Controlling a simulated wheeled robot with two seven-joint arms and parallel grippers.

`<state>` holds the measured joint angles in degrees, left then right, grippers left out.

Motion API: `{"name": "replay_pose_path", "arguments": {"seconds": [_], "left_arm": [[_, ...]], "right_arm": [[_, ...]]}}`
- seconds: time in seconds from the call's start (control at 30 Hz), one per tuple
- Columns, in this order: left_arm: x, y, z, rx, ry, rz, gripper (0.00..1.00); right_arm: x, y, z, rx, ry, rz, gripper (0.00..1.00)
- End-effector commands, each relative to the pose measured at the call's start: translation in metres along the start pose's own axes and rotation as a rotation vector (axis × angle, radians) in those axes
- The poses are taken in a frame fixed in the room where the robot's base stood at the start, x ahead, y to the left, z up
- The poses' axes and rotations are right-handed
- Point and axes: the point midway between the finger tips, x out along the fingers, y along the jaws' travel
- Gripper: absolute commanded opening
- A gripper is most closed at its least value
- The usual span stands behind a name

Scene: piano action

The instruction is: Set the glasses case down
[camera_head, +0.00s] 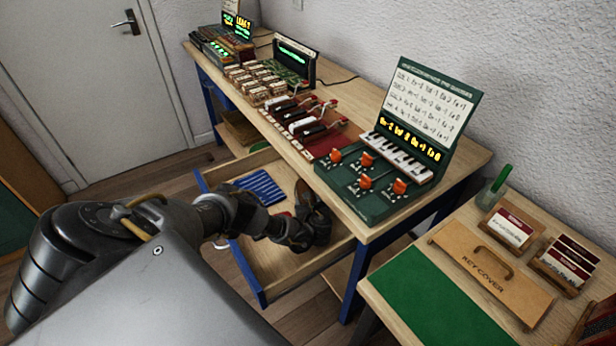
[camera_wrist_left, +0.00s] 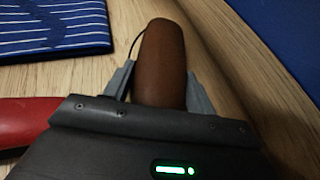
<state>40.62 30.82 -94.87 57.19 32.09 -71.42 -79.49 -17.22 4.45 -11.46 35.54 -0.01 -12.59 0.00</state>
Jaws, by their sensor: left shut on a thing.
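The glasses case (camera_wrist_left: 162,62) is a long, rounded brown case, seen in the left wrist view between the two grey fingers of my left gripper. The fingers are shut on its sides, and its far end sticks out past them. In the head view my left gripper (camera_head: 312,224) is inside the open drawer (camera_head: 262,272), low over its wooden floor, near the table side. The gripper hides most of the case there. I cannot tell whether the case touches the drawer floor. My right gripper is not in view.
A blue striped cloth (camera_head: 261,187) lies in the drawer, and a red object (camera_wrist_left: 28,121) is beside the gripper. The green console (camera_head: 385,185) stands on the table above. The drawer's front left floor is clear. A side table with a key cover (camera_head: 490,275) is at right.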

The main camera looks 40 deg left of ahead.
Motion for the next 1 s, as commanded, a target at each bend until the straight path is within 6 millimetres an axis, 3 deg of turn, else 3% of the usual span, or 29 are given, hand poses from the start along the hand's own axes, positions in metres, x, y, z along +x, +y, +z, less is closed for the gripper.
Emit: {"name": "replay_pose_path", "arguments": {"seconds": [0.13,0.17,0.3,0.67,0.77,1.0], "left_arm": [[0.001,0.0,-0.003,-0.001,-0.001,0.0,0.32],[0.001,0.0,-0.003,-0.001,0.0,0.0,0.59],[0.001,0.0,-0.003,-0.001,0.0,0.0,0.77],[-0.002,0.0,0.002,0.0,0.0,-0.001,0.78],[-0.015,-0.001,0.003,0.001,0.0,-0.004,0.78],[-0.066,-0.001,0.004,0.002,0.002,-0.005,0.78]], "right_arm": [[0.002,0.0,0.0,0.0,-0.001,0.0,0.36],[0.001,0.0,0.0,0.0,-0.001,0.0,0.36],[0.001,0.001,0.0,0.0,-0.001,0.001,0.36],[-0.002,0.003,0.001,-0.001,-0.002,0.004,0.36],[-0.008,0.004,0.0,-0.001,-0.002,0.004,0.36],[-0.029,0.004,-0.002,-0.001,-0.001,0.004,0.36]]}}
